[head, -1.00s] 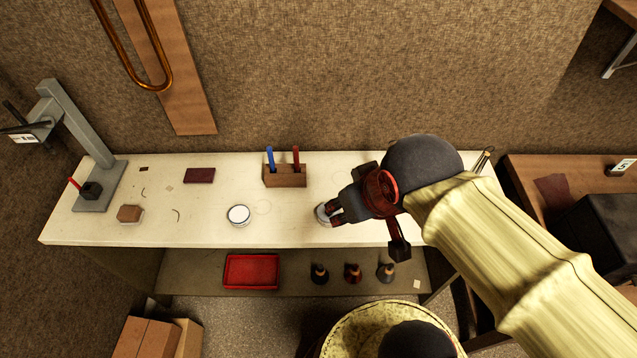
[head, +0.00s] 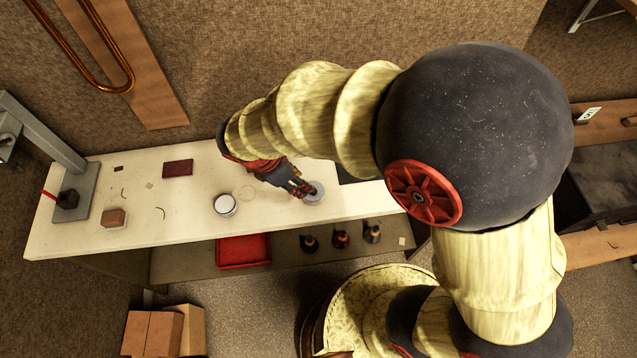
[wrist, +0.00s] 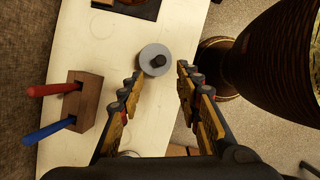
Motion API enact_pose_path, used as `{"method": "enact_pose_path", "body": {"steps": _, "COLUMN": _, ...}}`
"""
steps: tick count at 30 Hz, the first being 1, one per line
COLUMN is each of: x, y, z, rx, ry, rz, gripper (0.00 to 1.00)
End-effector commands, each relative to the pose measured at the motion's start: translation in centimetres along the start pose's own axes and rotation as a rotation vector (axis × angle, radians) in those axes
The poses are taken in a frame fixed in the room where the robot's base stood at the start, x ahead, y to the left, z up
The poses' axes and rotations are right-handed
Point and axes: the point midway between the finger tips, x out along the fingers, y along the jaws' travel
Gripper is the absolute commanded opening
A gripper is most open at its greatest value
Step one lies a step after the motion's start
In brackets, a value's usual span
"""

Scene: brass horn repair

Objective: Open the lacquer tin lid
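A round grey tin with a flat lid and a dark central knob (wrist: 158,61) stands on the white bench top. In the head view the grey tin (head: 316,194) is just right of my gripper (head: 300,189), partly covered by its fingers. In the wrist view my gripper (wrist: 160,71) is open, and the knob shows between and beyond the two fingertips. Nothing is held. The lid looks seated flat; I cannot tell whether the fingers touch it. A second round, white-topped container (head: 225,204) stands to the left on the bench.
A wooden block (wrist: 85,98) holding red and blue tools stands left of my fingers in the wrist view. The bench (head: 185,210) also has a maroon pad (head: 178,169) and a brown block (head: 113,218). A red tray (head: 243,250) and several small bottles sit on the lower shelf.

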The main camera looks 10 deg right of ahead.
Motion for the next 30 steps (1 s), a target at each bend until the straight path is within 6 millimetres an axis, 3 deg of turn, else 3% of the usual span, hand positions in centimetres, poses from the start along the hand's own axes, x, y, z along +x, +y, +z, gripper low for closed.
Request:
{"method": "enact_pose_path", "body": {"steps": 7, "x": 1.0, "y": -0.2, "z": 0.1, "rx": -0.093, "ry": -0.004, "rz": -0.004, "gripper": 0.34}}
{"method": "enact_pose_path", "body": {"steps": 21, "x": 7.3, "y": -0.2, "z": 0.1, "rx": -0.089, "ry": -0.003, "rz": -0.003, "gripper": 0.34}}
{"method": "enact_pose_path", "body": {"steps": 30, "x": 7.9, "y": -0.1, "z": 0.1, "rx": -0.088, "ry": -0.002, "rz": -0.001, "gripper": 0.34}}
